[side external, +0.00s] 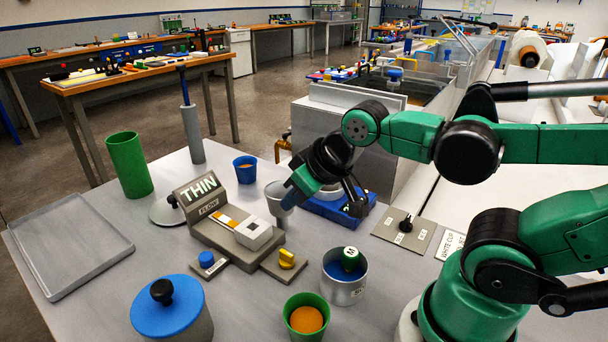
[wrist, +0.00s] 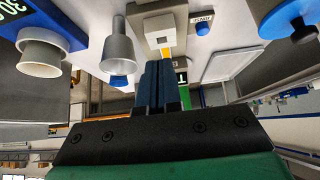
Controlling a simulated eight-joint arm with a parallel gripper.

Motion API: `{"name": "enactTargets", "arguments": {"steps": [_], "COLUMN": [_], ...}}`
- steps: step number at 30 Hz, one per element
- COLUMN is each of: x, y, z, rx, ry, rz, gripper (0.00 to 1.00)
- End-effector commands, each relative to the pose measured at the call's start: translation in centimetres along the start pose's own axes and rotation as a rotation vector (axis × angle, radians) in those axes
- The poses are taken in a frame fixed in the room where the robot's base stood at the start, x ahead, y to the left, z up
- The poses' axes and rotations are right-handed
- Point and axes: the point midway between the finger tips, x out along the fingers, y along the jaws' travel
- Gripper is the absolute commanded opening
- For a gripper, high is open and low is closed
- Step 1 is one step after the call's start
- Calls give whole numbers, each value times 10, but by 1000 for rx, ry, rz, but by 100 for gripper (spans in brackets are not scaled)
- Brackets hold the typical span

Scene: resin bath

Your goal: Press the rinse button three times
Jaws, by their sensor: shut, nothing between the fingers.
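The blue button (side external: 206,259) sits on a small grey base at the front left of the grey flow station (side external: 215,228), whose display reads THIN. In the wrist view the blue button (wrist: 202,28) stands upper right of my fingers, beside a small label too blurred to read surely. My gripper (side external: 287,200) is in the air behind and to the right of the station, beside the grey funnel (side external: 277,192). In the wrist view my gripper (wrist: 159,66) has its dark blue fingers together and empty, apart from the button.
A yellow knob (side external: 287,258), a metal cup (side external: 345,287) and a green cup (side external: 306,315) stand to the right of the button. A blue-lidded pot (side external: 168,308) stands in front. A grey tray (side external: 70,250) and a green cylinder (side external: 129,165) are at left.

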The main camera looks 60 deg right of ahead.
Motion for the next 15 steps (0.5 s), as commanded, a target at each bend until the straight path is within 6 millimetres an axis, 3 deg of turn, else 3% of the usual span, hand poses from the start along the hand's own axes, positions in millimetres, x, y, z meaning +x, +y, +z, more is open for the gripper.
{"name": "enactTargets", "arguments": {"steps": [8, 15], "x": [-1, -4], "y": [-1, -13], "z": [-4, -36], "rx": [-3, 3], "ry": [-9, -118], "rz": [-3, -26], "gripper": [0, 0]}}
